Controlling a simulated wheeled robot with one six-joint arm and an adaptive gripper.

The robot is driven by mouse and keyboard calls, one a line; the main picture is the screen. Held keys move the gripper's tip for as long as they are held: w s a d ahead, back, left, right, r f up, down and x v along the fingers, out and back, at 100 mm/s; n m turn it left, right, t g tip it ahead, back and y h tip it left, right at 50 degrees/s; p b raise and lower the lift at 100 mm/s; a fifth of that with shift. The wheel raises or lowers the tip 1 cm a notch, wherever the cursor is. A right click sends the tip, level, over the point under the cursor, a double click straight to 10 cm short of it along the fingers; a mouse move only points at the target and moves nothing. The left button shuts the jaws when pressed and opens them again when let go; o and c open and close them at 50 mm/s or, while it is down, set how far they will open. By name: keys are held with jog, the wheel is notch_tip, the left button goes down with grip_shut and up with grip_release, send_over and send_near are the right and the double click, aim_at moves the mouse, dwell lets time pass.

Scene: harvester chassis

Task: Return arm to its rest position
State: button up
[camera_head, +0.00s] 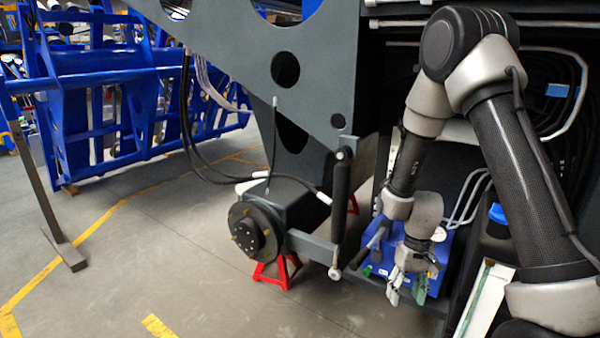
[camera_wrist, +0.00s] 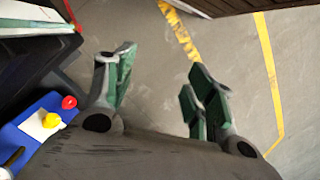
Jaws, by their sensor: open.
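My gripper (camera_head: 407,287) hangs at the end of my bent arm at the right of the head view, pointing down. Its green-padded fingers are apart with nothing between them. In the wrist view the two finger sides (camera_wrist: 158,92) show bare grey floor between them. A blue box (camera_head: 440,262) stands just behind my gripper in the head view. I cannot tell whether the gripper touches it.
The dark grey chassis (camera_head: 310,85) with its wheel hub (camera_head: 250,235) stands left of my arm, on red stands (camera_head: 276,270). A blue frame (camera_head: 100,85) stands at the back left. The floor (camera_head: 150,240) at left is mostly clear. The blue box's red button (camera_wrist: 69,102) shows in the wrist view.

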jog(key=s+d+r+t, duration=0.2)
jog(key=s+r, duration=0.3)
jog(key=r, duration=0.6)
jog(key=s+d+r+t, duration=0.2)
jog(key=s+r, duration=0.4)
jog(key=r, duration=0.6)
jog(key=s+d+r+m+t, duration=0.1)
jog(key=s+d+r, duration=0.3)
jog(key=r, duration=0.7)
jog(key=shift+s+d+r+t+h, duration=0.25)
jog(key=shift+s+t+h, duration=0.15)
jog(key=shift+s+t, duration=0.45)
